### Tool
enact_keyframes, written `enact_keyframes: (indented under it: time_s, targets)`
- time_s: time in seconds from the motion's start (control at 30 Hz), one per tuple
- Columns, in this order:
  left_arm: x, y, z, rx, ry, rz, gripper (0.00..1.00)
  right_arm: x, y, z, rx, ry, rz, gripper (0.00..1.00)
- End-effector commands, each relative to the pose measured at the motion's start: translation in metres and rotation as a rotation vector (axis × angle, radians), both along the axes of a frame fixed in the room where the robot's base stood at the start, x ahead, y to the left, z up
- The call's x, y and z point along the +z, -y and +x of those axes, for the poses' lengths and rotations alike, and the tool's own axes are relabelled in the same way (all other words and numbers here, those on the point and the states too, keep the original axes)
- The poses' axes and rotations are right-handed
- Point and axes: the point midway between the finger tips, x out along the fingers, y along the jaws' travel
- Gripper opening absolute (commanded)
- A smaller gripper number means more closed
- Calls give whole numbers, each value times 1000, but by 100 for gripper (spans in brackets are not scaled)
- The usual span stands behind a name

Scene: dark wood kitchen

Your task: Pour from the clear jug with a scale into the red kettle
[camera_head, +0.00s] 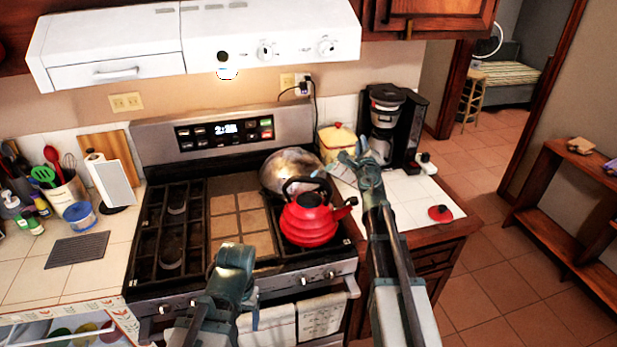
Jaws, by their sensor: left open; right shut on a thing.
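The red kettle (308,219) stands upright on the front right burner of the stove. Its black handle arches over the top and its spout points right. My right gripper (352,160) is raised behind and right of the kettle, over the counter's back part. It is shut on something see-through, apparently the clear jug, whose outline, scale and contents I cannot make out. My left gripper (234,256) is open and empty in front of the stove's middle, left of the kettle and apart from it.
A shiny metal pot (288,168) sits behind the kettle. A coffee maker (408,125) and a yellow container (338,143) stand at the back right. A red lid (440,213) lies on the right counter. The range hood (200,45) hangs above. The stove's left burners are clear.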

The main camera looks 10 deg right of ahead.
Motion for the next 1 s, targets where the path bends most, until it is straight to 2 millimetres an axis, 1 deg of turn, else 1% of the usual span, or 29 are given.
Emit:
enact_keyframes:
  time_s: [1.0]
  targets:
    - [7,0,0,0,0,0,74,7,1,0,-1,-14,-56,0]
